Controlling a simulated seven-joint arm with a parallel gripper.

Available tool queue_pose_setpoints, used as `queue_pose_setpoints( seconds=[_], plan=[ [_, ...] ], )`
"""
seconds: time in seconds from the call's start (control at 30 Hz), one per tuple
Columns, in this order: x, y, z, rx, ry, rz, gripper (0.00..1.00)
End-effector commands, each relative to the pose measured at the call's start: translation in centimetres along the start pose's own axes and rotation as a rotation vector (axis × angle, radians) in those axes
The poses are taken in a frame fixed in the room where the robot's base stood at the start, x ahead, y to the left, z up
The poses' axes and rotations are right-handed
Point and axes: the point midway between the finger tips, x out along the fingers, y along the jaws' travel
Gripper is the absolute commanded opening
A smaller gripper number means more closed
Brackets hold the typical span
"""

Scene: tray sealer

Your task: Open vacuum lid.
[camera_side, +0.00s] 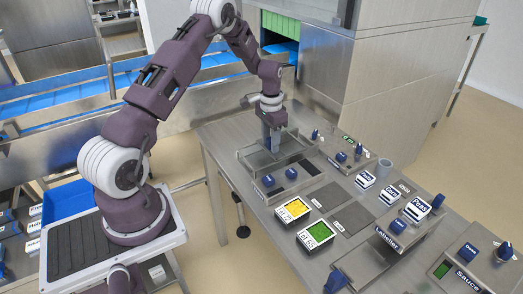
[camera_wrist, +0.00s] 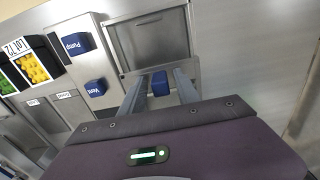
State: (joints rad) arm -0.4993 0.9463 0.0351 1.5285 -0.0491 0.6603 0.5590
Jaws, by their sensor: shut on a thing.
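The vacuum lid (camera_wrist: 150,42) is a grey framed panel in the wrist view, just beyond my fingers. It appears to lie flat over its chamber; any small gap under it cannot be made out. A blue handle (camera_wrist: 160,83) at its near edge sits between my fingers. My gripper (camera_wrist: 162,79) is shut on this handle. In the side view my gripper (camera_side: 272,148) points down at the steel vacuum station (camera_side: 292,153), and the arm hides part of the lid and the handle.
Trays with yellow (camera_side: 293,209) and green (camera_side: 316,235) contents sit nearby on the steel table. The floor left of the table is open.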

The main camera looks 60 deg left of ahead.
Motion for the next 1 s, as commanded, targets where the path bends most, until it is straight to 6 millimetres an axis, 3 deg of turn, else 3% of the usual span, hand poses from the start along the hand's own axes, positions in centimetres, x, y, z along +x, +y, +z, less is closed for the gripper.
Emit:
queue_pose_setpoints(
  seconds=[0.03, 0.67, 0.97, 1.0],
  plan=[
    [0.7, -0.4, 0.2, -0.001, -0.014, -0.004, 0.09],
    [0.8, -0.5, -4.1, -0.002, -0.015, -0.006, 0.08],
    [0.8, -0.4, -4.3, -0.003, -0.016, -0.004, 0.00],
    [0.8, -0.4, -4.3, -0.003, -0.017, -0.004, 0.24]
  ],
)
